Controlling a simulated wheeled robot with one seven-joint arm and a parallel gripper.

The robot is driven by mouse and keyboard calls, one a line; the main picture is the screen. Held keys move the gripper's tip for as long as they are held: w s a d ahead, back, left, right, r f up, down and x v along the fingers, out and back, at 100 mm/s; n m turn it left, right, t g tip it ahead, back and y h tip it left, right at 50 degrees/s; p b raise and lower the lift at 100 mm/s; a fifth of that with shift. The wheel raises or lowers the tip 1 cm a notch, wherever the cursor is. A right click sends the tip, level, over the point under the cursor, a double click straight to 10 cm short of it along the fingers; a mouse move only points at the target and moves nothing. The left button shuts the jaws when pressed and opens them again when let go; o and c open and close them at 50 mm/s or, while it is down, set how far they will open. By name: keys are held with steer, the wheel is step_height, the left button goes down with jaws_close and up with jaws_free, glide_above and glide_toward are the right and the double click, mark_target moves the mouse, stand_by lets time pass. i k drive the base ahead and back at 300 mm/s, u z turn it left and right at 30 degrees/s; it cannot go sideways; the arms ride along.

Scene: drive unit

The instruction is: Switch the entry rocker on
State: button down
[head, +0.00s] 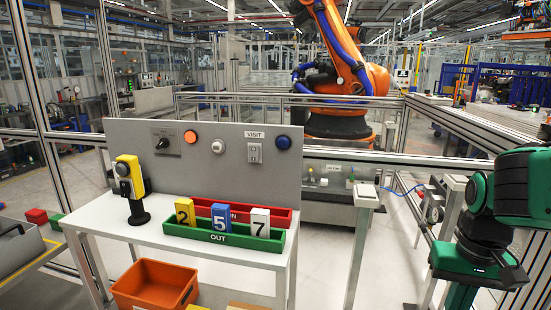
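A grey upright panel (225,170) stands at the back of the white table. A pale plate with what look like two small switch parts (255,153) sits on it under the label VISIT. A small white post top (367,191) right of the table carries another pale plate that could be a switch. I cannot read the word entry on either, nor tell which way any rocker is tipped. My gripper (510,276) is at the lower right, far from the panel and apart from the post. Its fingers are dark and small, so their opening is unclear.
The panel also has a dial (166,141), orange button (190,137), white knob (218,146) and blue button (283,142). A yellow device (131,176) and a green tray (205,234) with numbered blocks stand on the table. Floor (325,245) shows between table and post.

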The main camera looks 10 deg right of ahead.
mark_target(254, 150)
steer(key=z, duration=0.6)
steer(key=k, duration=0.75)
steer(key=z, duration=0.85)
steer(key=k, duration=0.5)
steer(key=z, duration=0.35)
steer(key=i, duration=0.4)
steer(key=u, duration=0.95)
steer(key=i, duration=0.95)
steer(key=u, duration=0.95)
steer(key=i, duration=0.6)
steer(key=u, duration=0.3)
